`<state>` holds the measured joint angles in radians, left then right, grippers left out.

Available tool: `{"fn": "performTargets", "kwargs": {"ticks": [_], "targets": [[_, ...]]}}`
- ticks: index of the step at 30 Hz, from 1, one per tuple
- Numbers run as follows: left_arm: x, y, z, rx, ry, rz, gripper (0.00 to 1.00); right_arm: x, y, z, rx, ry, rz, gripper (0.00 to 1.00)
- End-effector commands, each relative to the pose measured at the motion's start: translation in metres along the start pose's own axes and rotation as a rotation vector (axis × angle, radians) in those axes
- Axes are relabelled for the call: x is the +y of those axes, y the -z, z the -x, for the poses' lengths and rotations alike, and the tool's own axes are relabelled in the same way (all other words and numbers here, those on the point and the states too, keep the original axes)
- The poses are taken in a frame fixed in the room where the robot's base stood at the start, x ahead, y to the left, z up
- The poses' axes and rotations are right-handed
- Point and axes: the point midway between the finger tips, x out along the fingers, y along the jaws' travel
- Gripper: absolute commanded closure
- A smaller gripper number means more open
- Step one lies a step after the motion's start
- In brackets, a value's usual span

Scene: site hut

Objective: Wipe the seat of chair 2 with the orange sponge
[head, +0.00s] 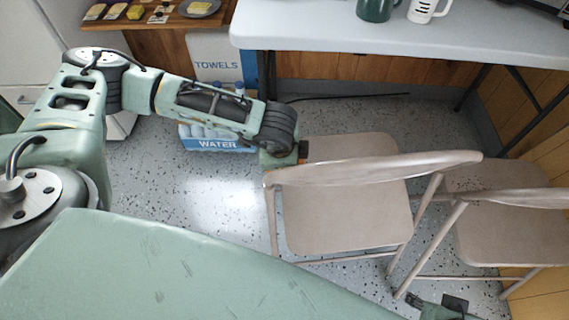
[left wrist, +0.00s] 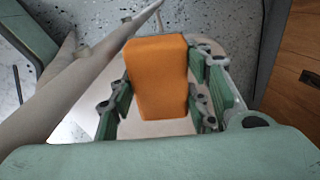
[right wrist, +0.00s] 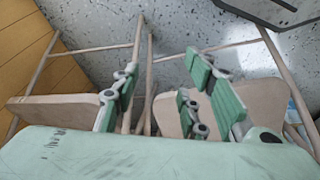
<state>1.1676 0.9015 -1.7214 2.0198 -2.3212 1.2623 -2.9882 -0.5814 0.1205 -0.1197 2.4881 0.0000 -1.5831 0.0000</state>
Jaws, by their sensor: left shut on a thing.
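Two beige folding chairs stand side by side, the left chair (head: 345,225) and the right chair (head: 515,235); I see no numbers on them. My left gripper (head: 290,155) is at the back-left part of the left chair's seat, behind its backrest. It is shut on the orange sponge (left wrist: 158,78), whose edge also shows in the head view (head: 303,149). The seat lies beneath the sponge; I cannot tell whether they touch. My right gripper (right wrist: 165,90) is open and empty, low near the chairs' legs at the bottom of the head view.
A pale table (head: 400,40) with a green mug (head: 377,10) and a white cup (head: 425,10) stands behind the chairs. A water bottle pack (head: 215,143) sits on the floor left of the left chair, by a towels box (head: 218,65). Chair backrests and legs crowd the area.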

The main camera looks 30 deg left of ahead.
Motion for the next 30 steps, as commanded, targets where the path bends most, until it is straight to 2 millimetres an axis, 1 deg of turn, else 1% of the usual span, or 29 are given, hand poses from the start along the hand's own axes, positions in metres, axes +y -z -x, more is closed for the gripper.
{"fn": "performTargets", "kwargs": {"ticks": [1,3,5,15,19,24,30], "targets": [[0.002,-0.001,-0.013,-0.001,0.000,0.001,0.93,0.000,-0.004,-0.012,-0.005,0.000,0.000,0.60],[0.002,-0.002,-0.021,-0.001,-0.001,0.001,0.93,-0.001,-0.006,-0.018,-0.005,0.000,0.000,0.60],[0.001,-0.002,-0.018,0.000,0.000,0.001,0.93,-0.001,0.003,-0.015,0.027,0.002,0.001,0.60],[0.000,-0.003,-0.028,-0.001,-0.001,0.002,0.93,-0.006,0.045,-0.018,0.199,0.010,0.007,0.60],[0.000,-0.003,-0.031,-0.001,-0.001,0.002,0.93,-0.008,0.059,-0.018,0.257,0.013,0.008,0.60],[0.000,-0.003,-0.034,-0.001,-0.001,0.002,0.93,-0.009,0.071,-0.016,0.309,0.016,0.010,0.60],[0.000,-0.003,-0.035,-0.001,-0.001,0.002,0.93,-0.010,0.077,-0.015,0.335,0.017,0.011,0.60]]}}
